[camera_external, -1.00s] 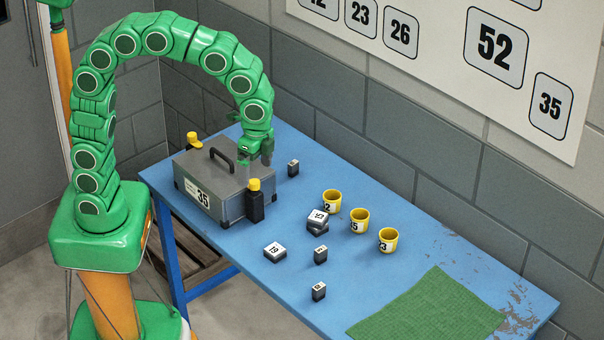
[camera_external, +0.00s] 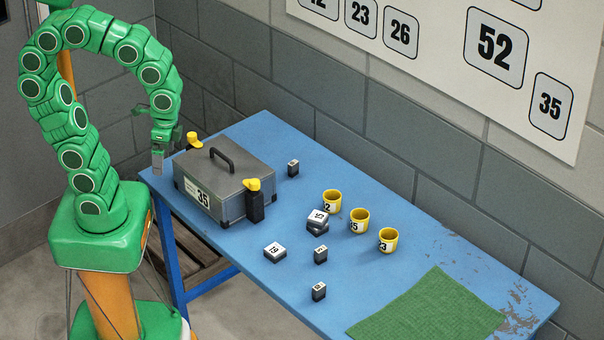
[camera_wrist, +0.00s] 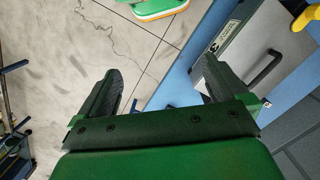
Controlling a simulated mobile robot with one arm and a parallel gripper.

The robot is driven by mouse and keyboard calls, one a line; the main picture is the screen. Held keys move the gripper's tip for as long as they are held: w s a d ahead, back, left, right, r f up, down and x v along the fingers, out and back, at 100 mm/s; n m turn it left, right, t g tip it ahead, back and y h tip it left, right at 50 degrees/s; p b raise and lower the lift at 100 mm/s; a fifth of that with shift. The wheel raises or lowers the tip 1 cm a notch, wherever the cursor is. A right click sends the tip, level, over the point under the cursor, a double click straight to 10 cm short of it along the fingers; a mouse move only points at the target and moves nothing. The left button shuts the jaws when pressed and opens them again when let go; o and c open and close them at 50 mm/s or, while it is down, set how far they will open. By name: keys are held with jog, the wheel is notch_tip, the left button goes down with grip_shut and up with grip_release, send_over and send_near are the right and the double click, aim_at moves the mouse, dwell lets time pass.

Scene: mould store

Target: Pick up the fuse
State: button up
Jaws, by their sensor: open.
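I cannot tell a fuse for certain in either view. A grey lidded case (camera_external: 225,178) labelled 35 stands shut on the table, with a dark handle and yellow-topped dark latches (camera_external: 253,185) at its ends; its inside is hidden. Small dark blocks with number labels stand to its right, one behind (camera_external: 293,168) and others in front (camera_external: 320,255), (camera_external: 319,291). My gripper (camera_external: 158,165) is at the table's left corner, left of the case, apart from it. In the wrist view my gripper (camera_wrist: 160,68) is open and empty, with the case (camera_wrist: 245,50) at upper right.
Yellow cups (camera_external: 359,221) stand mid-table. Flat dark pieces with white tops, one labelled 19 (camera_external: 274,251) and a stacked pair (camera_external: 318,219), lie nearby. A green mat (camera_external: 428,309) covers the front right. A block wall (camera_external: 400,140) runs behind the blue table (camera_external: 430,235).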

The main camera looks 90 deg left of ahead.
jog(key=shift+n, duration=0.5)
jog(key=s, duration=0.2)
jog(key=s+f, duration=0.1)
jog(key=s, duration=0.2)
jog(key=shift+s+a, duration=0.15)
jog(key=shift+s, duration=0.05)
jog(key=c, duration=0.9)
